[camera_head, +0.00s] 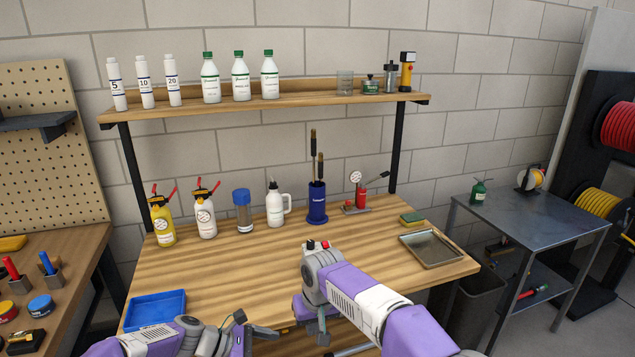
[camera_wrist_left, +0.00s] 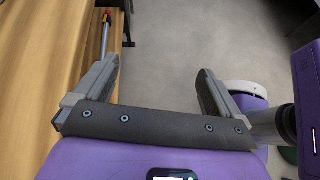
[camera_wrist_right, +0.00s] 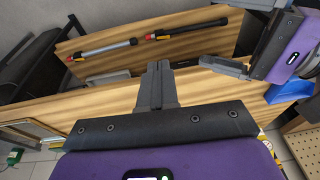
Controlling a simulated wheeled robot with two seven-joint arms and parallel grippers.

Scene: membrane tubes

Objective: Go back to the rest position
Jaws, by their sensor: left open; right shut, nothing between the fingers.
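My right gripper (camera_head: 323,338) hangs at the front edge of the wooden workbench (camera_head: 375,252), pointing down. In the right wrist view its fingers (camera_wrist_right: 158,68) are shut together with nothing between them. Two tubes, a grey one (camera_wrist_right: 105,48) and a black one (camera_wrist_right: 190,29), lie on a wooden surface, apart from both grippers.
A blue tray (camera_head: 155,309) lies at the bench's front left and a metal tray (camera_head: 431,247) at the right. Spray bottles, a white jug (camera_head: 276,207) and a blue holder (camera_head: 317,205) stand along the back. A shelf (camera_head: 330,98) hangs above. The bench middle is clear.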

